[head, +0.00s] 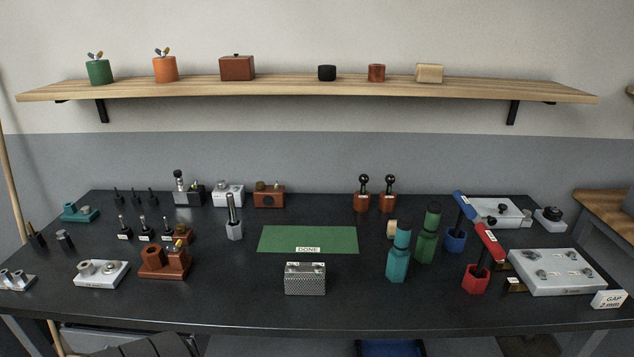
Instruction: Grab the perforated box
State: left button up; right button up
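The perforated box (305,281) is a small silver metal box with a dotted surface. It stands upright near the front middle of the black table (240,306), just in front of the green mat (309,238) labelled DONE. Some small fittings show on its top, too small to make out. Nothing touches it. Neither of my grippers is in view.
A teal bottle (398,258) and a red holder (475,279) stand right of the box. A brown block (164,262) and a white block (101,273) stand left. The table around the box is clear. A wooden shelf (300,91) hangs behind.

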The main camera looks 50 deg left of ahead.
aim_at(304, 280)
jog(key=u, duration=1.65)
jog(key=i+l, duration=0.1)
jog(key=l, duration=0.2)
jog(key=i+l, duration=0.1)
jog(key=l, duration=0.2)
jog(key=i+l, duration=0.1)
jog(key=l, duration=0.2)
